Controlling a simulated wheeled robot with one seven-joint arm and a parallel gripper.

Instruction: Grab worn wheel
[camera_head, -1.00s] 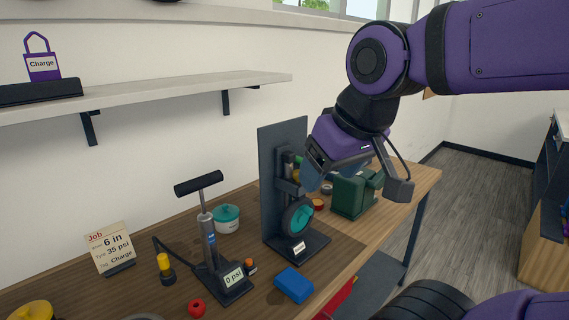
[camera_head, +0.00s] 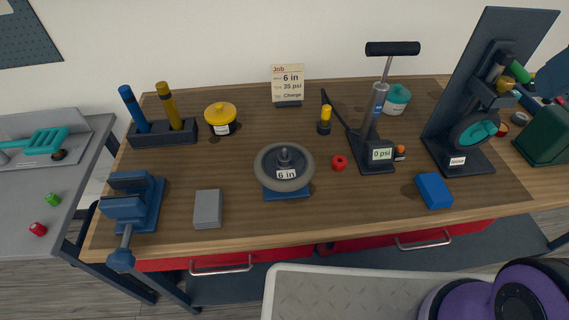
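I cannot tell from the tread which wheel is worn. My gripper is not in view. Purple parts of my own body show at the bottom right.
The wooden bench (camera_head: 345,225) also holds a blue vise (camera_head: 135,203), a grey block (camera_head: 208,209), a pump (camera_head: 374,110) reading 0 psi, a blue block (camera_head: 434,191), a yellow pot (camera_head: 221,117) and a job card (camera_head: 288,82). A grey side table (camera_head: 35,205) stands left.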

